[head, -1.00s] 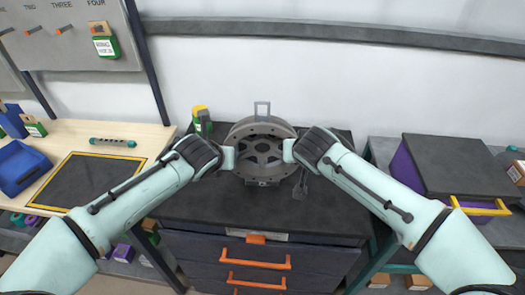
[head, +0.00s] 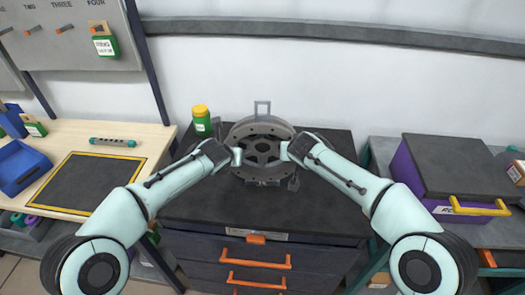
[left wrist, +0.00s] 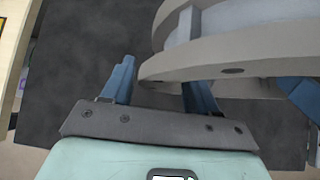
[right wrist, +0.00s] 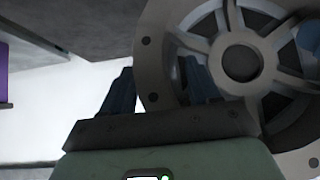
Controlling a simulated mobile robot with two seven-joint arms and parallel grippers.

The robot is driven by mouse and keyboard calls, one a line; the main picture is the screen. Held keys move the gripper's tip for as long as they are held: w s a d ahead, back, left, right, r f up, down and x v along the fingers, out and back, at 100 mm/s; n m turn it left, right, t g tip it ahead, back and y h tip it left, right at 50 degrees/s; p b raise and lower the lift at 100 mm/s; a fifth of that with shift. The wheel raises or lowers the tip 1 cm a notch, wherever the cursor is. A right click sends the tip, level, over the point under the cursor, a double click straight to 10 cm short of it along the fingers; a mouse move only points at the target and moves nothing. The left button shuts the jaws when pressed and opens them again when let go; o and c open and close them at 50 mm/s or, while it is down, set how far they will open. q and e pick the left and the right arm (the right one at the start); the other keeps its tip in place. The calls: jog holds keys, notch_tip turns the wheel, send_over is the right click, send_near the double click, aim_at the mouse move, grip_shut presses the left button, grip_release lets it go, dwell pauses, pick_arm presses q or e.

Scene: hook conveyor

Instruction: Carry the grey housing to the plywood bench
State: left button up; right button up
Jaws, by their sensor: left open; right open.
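The grey housing (head: 262,129), a round spoked part with flanges, stands on a dark-topped drawer cabinet (head: 200,205). My left gripper (head: 238,156) is at its left side and my right gripper (head: 286,151) at its right side. In the left wrist view, the housing's flange (left wrist: 225,66) reaches between the two spread fingers. In the right wrist view, the rim (right wrist: 150,60) lies between the open fingers, with the spokes to the right. Whether any finger touches the housing is unclear. The plywood bench (head: 150,136) is on the left.
A black mat with yellow border (head: 85,185), a teal tool (head: 113,142) and a blue bin (head: 22,168) are on the bench. A yellow-capped green bottle (head: 202,122) stands left of the housing. A purple case (head: 420,190) is at right. The cabinet top's front is clear.

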pick_arm(q)
grip_shut()
pick_arm(e)
grip_shut()
jog(key=shift+w+r, duration=0.15)
jog(key=shift+r, duration=0.1)
dwell(0.7)
